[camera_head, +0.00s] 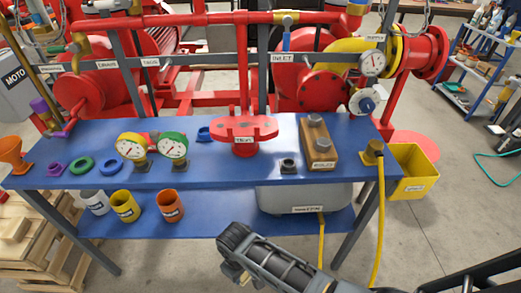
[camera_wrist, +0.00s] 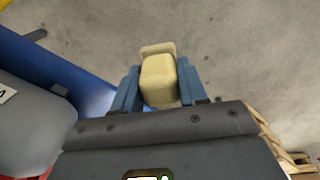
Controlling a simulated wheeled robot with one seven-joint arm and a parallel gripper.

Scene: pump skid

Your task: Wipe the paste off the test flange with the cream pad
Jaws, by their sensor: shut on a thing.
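The test flange (camera_head: 244,129) is a red, wide plate on a short red stub, standing on the blue bench top in the head view. Its label is on the front. I cannot make out any paste on it at this size. In the wrist view my gripper (camera_wrist: 158,67) has its two blue-grey fingers shut on the cream pad (camera_wrist: 160,86), a pale block. Grey floor shows beyond the pad. In the head view my arm is low at the front of the bench, well below and apart from the flange. The gripper and pad are hardly discernible there.
On the blue bench (camera_head: 210,171), two gauges (camera_head: 174,146) stand left of the flange and a brown block with bolts (camera_head: 318,142) stands right. A yellow hose (camera_head: 380,225) hangs at the right end. Red pipework and pumps (camera_head: 305,80) fill the back.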

